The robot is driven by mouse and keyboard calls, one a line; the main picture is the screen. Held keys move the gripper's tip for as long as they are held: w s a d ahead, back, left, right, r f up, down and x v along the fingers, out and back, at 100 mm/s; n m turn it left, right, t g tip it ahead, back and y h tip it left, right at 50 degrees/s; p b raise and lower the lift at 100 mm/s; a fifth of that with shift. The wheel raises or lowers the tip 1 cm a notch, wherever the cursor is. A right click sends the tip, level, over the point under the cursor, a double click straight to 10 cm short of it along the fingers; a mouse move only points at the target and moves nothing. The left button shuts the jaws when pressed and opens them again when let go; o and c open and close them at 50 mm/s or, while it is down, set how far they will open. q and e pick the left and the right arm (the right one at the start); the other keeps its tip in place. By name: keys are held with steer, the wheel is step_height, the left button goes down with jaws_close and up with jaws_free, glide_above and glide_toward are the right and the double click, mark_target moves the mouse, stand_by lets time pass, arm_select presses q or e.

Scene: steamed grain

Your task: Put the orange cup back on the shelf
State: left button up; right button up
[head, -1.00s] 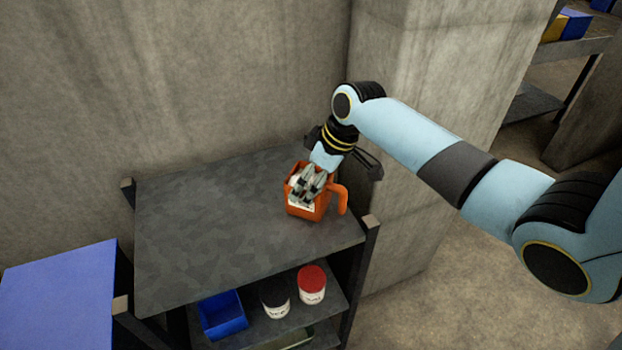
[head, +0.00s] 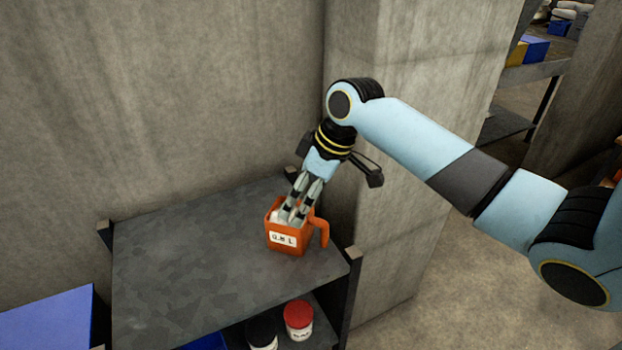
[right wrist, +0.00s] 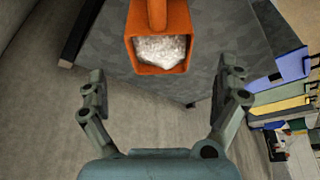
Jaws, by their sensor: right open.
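The orange cup (head: 287,243) stands upright on the top board of the dark shelf (head: 190,262), near its right end. It has a white label on its front and a handle on its right. In the right wrist view the cup (right wrist: 165,68) holds a pale, grainy filling. My right gripper (head: 291,210) is open, with its fingers at the cup's upper rim in the head view. In the right wrist view its fingers (right wrist: 163,80) are spread wide, and the cup lies beyond and between them, apparently untouched. My left gripper is not in view.
A red-lidded jar (head: 299,320) and a black-lidded jar (head: 262,332) stand on the lower board. A concrete wall (head: 180,90) rises behind the shelf, with a pillar (head: 395,210) at its right. The top board left of the cup is clear.

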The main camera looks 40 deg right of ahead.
steer(key=v, duration=0.5)
stand_by(0.4)
steer(key=s+a+m+h, duration=0.2)
steer(key=s+a+m, duration=0.1)
steer(key=s, duration=0.8)
steer(key=s+a+m+h, duration=0.1)
steer(key=s+a+m, duration=0.15)
steer(key=s, duration=0.85)
step_height(320, 180, down, 37)
steer(key=s+d+g+b, duration=0.2)
steer(key=b, duration=0.8)
steer(key=s+f+b, duration=0.4)
steer(key=s+f, duration=0.5)
steer(key=f, duration=0.2)
steer(key=s+d+f+b, duration=0.1)
steer(key=s+f+b, duration=0.3)
steer(key=s+f, duration=0.5)
step_height(320, 180, down, 3)
steer(key=shift+s+f+g, duration=0.2)
steer(key=shift+g, duration=0.2)
